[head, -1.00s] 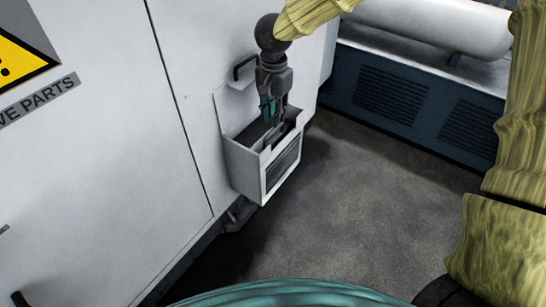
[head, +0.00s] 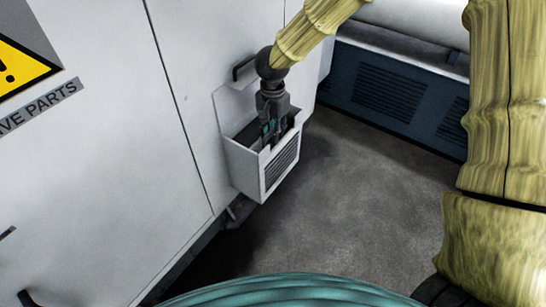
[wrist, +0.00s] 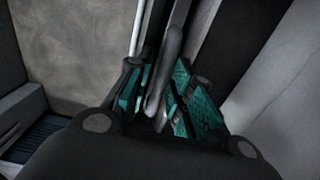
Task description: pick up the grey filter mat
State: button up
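A white open-topped box (head: 240,166) with a slatted front hangs on the pale machine wall. My gripper (head: 269,132) points down into its opening, with the fingertips partly hidden by the front wall. In the wrist view, the teal-padded fingers of my gripper (wrist: 162,102) stand apart. A thin grey strip (wrist: 168,62) runs between them, probably the upper edge of the grey filter mat. The rest of it is hidden in the dark box. I cannot tell whether the pads touch it.
A dark handle (head: 243,68) is fixed to the wall just above the box, close to my gripper. A blue vented cabinet (head: 385,92) stands behind, with a pale cylinder (head: 425,20) on top. The grey floor (head: 350,200) right of the box is clear.

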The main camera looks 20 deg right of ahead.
grip_shut()
jog(key=shift+r, duration=0.1)
